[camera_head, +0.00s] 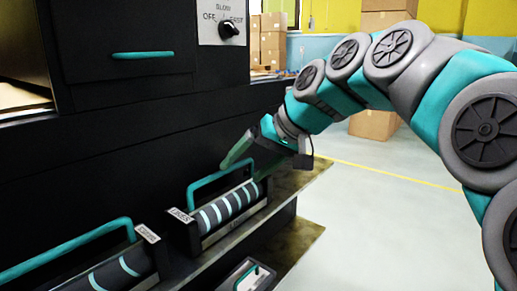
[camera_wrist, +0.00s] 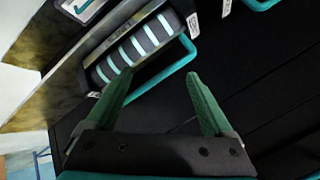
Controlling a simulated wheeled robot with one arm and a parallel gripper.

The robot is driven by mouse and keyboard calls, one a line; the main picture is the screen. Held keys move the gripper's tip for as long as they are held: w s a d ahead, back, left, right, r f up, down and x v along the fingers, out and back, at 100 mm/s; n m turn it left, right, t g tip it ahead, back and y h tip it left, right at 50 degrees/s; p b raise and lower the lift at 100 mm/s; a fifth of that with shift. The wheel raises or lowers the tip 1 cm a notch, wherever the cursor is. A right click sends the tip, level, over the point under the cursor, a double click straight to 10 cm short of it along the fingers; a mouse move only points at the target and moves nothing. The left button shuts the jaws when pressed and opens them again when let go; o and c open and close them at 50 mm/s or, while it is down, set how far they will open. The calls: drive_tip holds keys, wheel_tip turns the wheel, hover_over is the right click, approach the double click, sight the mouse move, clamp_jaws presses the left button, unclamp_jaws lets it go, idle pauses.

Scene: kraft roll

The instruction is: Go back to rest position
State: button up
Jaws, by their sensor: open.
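My gripper (camera_head: 255,162) is at the end of my arm, just above the right end of a dark roll holder with a teal handle. In the wrist view my gripper (camera_wrist: 158,98) shows two green fingers spread apart with nothing between them. The roll holder (camera_head: 228,210) has a dark roll with pale bands and a small label plate. It sits on a shelf, and its teal handle (camera_head: 190,190) stands up. The holder also shows in the wrist view (camera_wrist: 140,45), beyond the fingertips. I cannot tell whether a finger touches the handle.
A second teal-handled holder (camera_head: 115,270) sits at the lower left. A dark cabinet with a drawer (camera_head: 130,65) and a knob panel (camera_head: 222,22) rises behind. Another handled item (camera_head: 250,278) lies lower down. Open floor (camera_head: 390,230) is on the right; cardboard boxes (camera_head: 375,124) stand farther back.

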drive_tip(key=s+d+f+m+g+h, duration=0.1)
drive_tip(key=s+d+f+g+h, duration=0.1)
drive_tip(key=s+d+f, duration=0.3)
drive_tip(key=s+d+f+m+g+h, duration=0.1)
drive_tip(key=s+d+f, duration=0.5)
drive_tip(key=s+f, duration=0.7)
drive_tip(key=s+d+f+g+h+p, duration=0.1)
drive_tip(key=s+d+f+g+h, duration=0.2)
drive_tip(key=s+d+f, duration=0.3)
drive_tip(key=s+f+h, duration=0.1)
drive_tip(key=s+f, duration=0.2)
drive_tip(key=s, duration=0.4)
drive_tip(key=shift+s+d+m+h, duration=0.15)
drive_tip(key=shift+m+h, duration=0.15)
drive_tip(key=shift+m, duration=0.1)
drive_tip(key=shift+f, duration=0.1)
